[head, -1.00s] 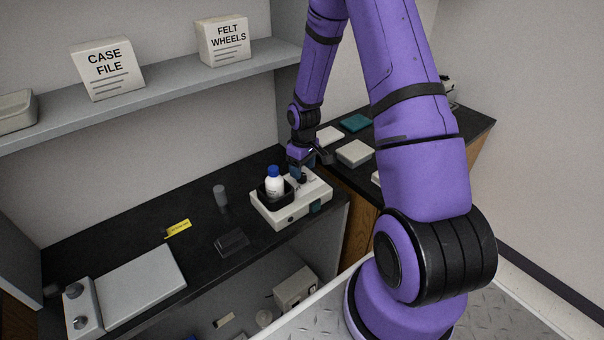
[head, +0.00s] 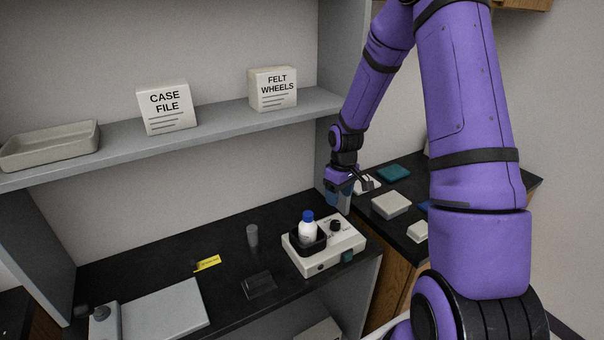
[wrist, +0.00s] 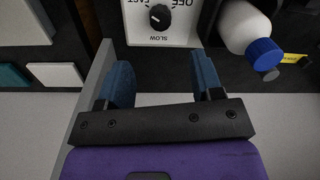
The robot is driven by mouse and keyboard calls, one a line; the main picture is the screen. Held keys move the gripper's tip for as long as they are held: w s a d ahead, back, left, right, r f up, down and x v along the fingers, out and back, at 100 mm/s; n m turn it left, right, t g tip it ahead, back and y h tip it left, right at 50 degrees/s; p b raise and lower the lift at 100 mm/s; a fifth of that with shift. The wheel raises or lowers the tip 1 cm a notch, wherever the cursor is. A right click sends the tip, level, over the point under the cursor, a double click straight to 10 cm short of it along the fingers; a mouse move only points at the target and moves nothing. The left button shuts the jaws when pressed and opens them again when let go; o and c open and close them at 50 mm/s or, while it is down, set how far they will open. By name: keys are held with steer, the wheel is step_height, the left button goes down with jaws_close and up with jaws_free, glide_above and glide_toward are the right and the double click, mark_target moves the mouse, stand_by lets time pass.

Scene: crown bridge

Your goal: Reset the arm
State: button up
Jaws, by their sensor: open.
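My purple arm reaches down from the upper right in the head view. My gripper (head: 340,196) hangs above the back right of the bench, behind a white machine (head: 338,250). In the wrist view my gripper (wrist: 162,82) shows two blue fingers spread apart with nothing between them. The machine's dial (wrist: 159,16), marked OFF and SLOW, lies beyond the fingertips. A white bottle with a blue cap (head: 307,228) stands in the machine's black tray. The bottle also shows in the wrist view (wrist: 240,25), right of the fingers.
A grey cylinder (head: 252,235), a yellow label (head: 208,263) and a clear dark box (head: 259,284) are on the black bench. A shelf (head: 215,121) with two labelled boxes runs above. Pale boxes (head: 391,204) lie on the right-hand counter.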

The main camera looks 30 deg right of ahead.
steer(key=s+a+r+t, duration=0.1)
steer(key=s+a+r, duration=0.15)
steer(key=r, duration=0.45)
steer(key=s+a+r+m+t+h, duration=0.1)
steer(key=s+a+r, duration=0.15)
steer(key=r, duration=0.55)
steer(key=s+a+r, duration=0.2)
steer(key=s+r, duration=0.1)
steer(key=r, duration=0.4)
steer(key=s+a+r+t, duration=0.1)
steer(key=s+a+r, duration=0.1)
steer(key=s, duration=0.4)
steer(key=s+a+r+m+t, duration=0.1)
steer(key=s+a+r, duration=0.1)
steer(key=s+r, duration=0.3)
steer(key=s+a+r+m+t, duration=0.1)
steer(key=s+a+r, duration=0.1)
steer(key=s, duration=0.5)
steer(key=shift+s+a+r+y, duration=0.25)
steer(key=shift+s+r+y, duration=0.05)
steer(key=shift+r, duration=0.6)
